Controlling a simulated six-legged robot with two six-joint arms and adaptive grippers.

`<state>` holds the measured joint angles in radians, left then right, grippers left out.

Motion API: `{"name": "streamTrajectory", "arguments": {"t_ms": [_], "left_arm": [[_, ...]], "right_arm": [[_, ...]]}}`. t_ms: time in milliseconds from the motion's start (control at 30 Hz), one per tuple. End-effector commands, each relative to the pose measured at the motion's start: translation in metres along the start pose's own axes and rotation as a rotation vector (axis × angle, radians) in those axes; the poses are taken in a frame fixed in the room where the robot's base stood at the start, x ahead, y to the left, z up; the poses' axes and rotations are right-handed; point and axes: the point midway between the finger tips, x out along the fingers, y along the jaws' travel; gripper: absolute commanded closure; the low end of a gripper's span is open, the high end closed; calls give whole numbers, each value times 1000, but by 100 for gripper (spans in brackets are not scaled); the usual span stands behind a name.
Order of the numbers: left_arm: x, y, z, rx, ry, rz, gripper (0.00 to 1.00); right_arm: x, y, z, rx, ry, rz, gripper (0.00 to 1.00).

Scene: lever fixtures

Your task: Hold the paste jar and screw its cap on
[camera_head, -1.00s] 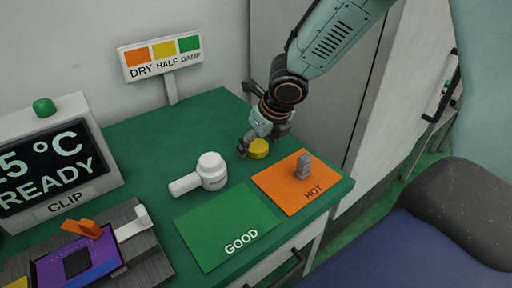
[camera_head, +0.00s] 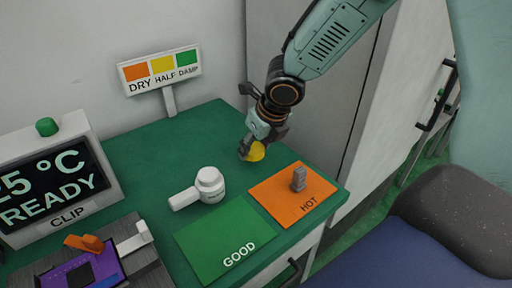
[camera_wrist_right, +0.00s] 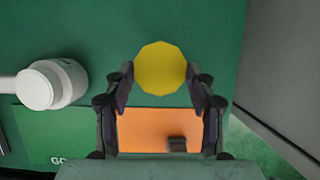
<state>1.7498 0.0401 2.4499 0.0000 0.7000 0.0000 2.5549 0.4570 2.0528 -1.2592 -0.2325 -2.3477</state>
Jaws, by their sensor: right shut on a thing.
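The white paste jar (camera_head: 210,184) stands on the green table top, with a white cylindrical arm sticking out to its left; it also shows at the left of the right wrist view (camera_wrist_right: 52,84). The yellow cap (camera_head: 257,152) is between the fingers of my right gripper (camera_head: 253,146), behind and to the right of the jar and apart from it. In the right wrist view the cap (camera_wrist_right: 160,68) shows as a yellow disc between the two fingertips. My right gripper is shut on it. My left gripper is not in view.
An orange HOT mat (camera_head: 283,205) with a small grey block (camera_head: 298,179) lies at the right table edge. A green GOOD mat (camera_head: 222,240) lies in front. A CLIP display (camera_head: 55,180) and a purple board (camera_head: 80,275) are left. A DRY/HALF/DAMP sign (camera_head: 160,70) stands behind.

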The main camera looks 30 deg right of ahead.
Motion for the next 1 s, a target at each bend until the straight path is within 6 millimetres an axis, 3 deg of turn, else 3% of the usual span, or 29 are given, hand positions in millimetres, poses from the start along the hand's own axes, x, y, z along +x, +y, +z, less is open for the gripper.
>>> {"name": "streamTrajectory", "arguments": {"t_ms": [100,400,1000], "left_arm": [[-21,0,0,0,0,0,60],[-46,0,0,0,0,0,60],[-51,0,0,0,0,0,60]], "right_arm": [[-23,0,10,1,-1,1,57],[-54,0,22,0,0,0,57],[-62,0,25,0,1,0,57]]}}
